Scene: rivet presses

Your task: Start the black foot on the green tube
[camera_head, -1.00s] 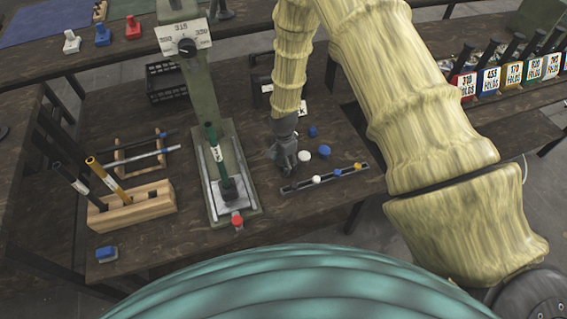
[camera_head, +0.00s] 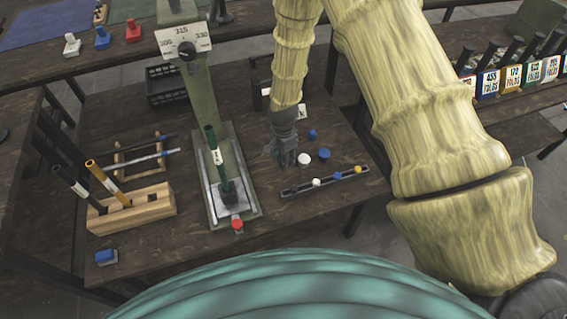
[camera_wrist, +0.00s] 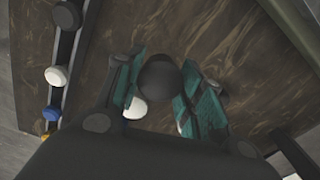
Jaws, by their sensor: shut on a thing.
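The green tube (camera_head: 216,150) stands tilted in the press (camera_head: 233,205), left of my gripper. It has a white label, and its lower end meets a dark piece on the press bed. My gripper (camera_head: 283,160) points down over the table right of the press. In the wrist view, the teal finger pads of my gripper (camera_wrist: 158,88) are shut on the round black foot (camera_wrist: 160,76). The foot is apart from the green tube. In the head view the fingers hide the foot.
Loose white (camera_head: 305,159) and blue (camera_head: 323,155) feet lie close right of my gripper. A slotted rack (camera_head: 327,182) with several feet lies in front. A wooden block (camera_head: 150,205) with tubes stands left. A red knob (camera_head: 237,226) sits at the press's front.

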